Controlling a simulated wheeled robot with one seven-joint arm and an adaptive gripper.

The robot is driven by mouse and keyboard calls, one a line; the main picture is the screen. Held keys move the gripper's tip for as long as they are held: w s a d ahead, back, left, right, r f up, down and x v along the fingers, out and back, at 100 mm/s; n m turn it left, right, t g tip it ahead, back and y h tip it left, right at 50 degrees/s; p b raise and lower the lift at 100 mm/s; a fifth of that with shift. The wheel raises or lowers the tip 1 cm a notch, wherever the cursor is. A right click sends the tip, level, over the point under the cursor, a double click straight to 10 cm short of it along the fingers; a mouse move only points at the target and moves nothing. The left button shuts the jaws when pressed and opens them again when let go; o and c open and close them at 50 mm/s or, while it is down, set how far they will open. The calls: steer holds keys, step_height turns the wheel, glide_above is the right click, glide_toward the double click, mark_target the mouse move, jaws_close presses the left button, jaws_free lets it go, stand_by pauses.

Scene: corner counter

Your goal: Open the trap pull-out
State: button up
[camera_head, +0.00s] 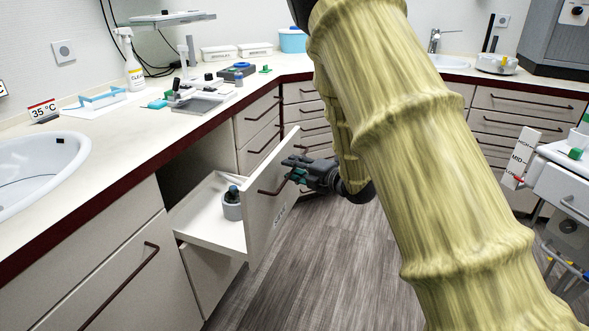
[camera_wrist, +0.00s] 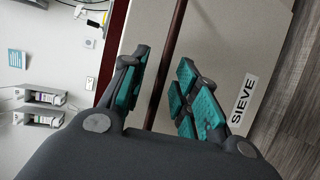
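A white pull-out (camera_head: 207,246) stands out from the left counter, open, with its tall front panel (camera_head: 270,205) facing the room. A grey pot with a dark top (camera_head: 232,204) stands inside it. The front carries a dark red bar handle (camera_head: 277,187), which also shows in the wrist view (camera_wrist: 166,65). My gripper (camera_head: 297,168) is at the handle. In the wrist view my gripper's teal-padded fingers (camera_wrist: 164,78) are apart, with the bar between them and gaps visible. The label on the front reads "SIEVE" (camera_wrist: 243,100).
A closed cabinet with a bar handle (camera_head: 125,285) is left of the pull-out, under the sink (camera_head: 40,165). Drawers (camera_head: 258,130) stand behind it. A white trolley (camera_head: 565,185) is at the right. Wooden floor (camera_head: 320,260) is free before the pull-out.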

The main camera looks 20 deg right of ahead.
steer(key=v, duration=1.1)
steer(key=shift+s+d, duration=0.15)
steer(key=shift+s, duration=0.2)
steer(key=s+a+f+m+g+h, duration=0.15)
steer(key=s+f+m, duration=0.35)
steer(key=f, duration=0.5)
steer(key=s+f+m+g+h, duration=0.3)
steer(key=s+f+m, duration=0.2)
steer(key=f, duration=0.6)
steer(key=s+a+f+m+g+h, duration=0.15)
steer(key=s+f+m, duration=0.35)
steer(key=f, duration=0.5)
steer(key=s+a+f+m+g+h, duration=0.1)
steer(key=s+f+m+g, duration=0.15)
steer(key=s+f, duration=0.4)
steer(key=s+a+f+m+g, duration=0.2)
steer(key=s+f+m, duration=0.2)
steer(key=s, duration=0.5)
steer(key=s+a+f+m+g, duration=0.2)
steer(key=s+f+m+g, duration=0.1)
steer(key=s, duration=0.7)
step_height(320, 180, up, 19)
steer(key=s+p, duration=0.1)
steer(key=p, duration=1.7)
steer(key=shift+a+h+p, duration=0.2)
steer(key=shift+h+p, duration=0.15)
steer(key=shift+h, duration=0.05)
